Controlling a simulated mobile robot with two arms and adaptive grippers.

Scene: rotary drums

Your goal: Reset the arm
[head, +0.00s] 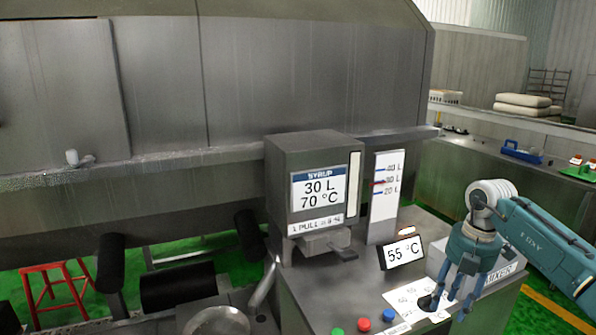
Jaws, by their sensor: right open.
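My right arm comes in from the right edge, teal with a white wrist joint. My right gripper (447,300) points down, open, with nothing seen between its fingers. It is over the right part of the control console, in front of the box labelled MIXER (500,272) and right of the display reading 55 °C (402,253). One dark fingertip overlaps a white printed sheet (408,297) on the console; whether it touches cannot be told. My left gripper is out of view.
A grey syrup box (318,147) reading 30 L, 70 °C stands left of a level gauge (384,215). Green (337,331), red (364,325) and blue (389,314) buttons line the console front. A large steel drum housing (280,60) fills the back. A red stool (58,285) stands left.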

